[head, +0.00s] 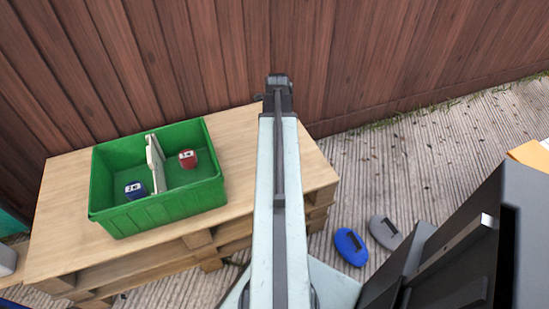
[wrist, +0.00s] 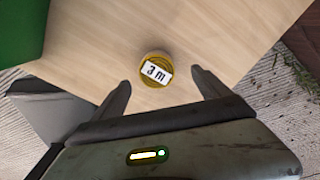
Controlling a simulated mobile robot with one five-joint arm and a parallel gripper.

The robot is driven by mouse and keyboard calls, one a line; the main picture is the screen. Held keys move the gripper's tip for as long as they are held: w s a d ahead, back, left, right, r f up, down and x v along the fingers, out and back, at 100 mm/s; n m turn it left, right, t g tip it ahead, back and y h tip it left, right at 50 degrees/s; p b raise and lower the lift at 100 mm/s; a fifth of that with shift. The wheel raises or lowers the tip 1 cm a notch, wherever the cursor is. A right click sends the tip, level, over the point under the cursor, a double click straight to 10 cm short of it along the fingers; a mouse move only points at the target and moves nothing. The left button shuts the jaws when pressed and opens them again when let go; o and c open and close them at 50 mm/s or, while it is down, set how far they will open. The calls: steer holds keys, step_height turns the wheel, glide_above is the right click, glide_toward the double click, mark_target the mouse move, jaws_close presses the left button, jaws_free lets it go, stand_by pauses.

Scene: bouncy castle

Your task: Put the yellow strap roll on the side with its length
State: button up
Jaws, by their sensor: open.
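The yellow strap roll (wrist: 149,82) sits on the wooden pallet top in the wrist view, its white label reading "3 m". My gripper (wrist: 162,82) is open, with its fingertips on either side of the roll and gaps showing. In the head view my arm hides the roll, and my gripper (head: 279,82) is over the pallet's far right part. A green bin (head: 160,217) with a pale divider (head: 155,165) stands to its left. A blue roll (head: 135,190) lies in the left side and a red roll (head: 188,159) in the right. Their labels are too small to read surely.
The pallet (head: 75,220) stands against a wooden fence (head: 180,50). A blue oval object (head: 351,247) and a grey one (head: 384,232) lie on the ground to the right. Bare pallet top lies between bin and arm.

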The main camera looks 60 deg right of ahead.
steer(key=f+b, duration=0.7)
steer(key=f, duration=0.1)
steer(key=shift+s+a, duration=0.15)
steer(key=shift+a, duration=0.15)
steer(key=shift+r, duration=0.25)
steer(key=c, duration=1.8)
step_height(320, 180, up, 10)
steer(key=p, duration=1)
steer(key=shift+r, duration=0.15)
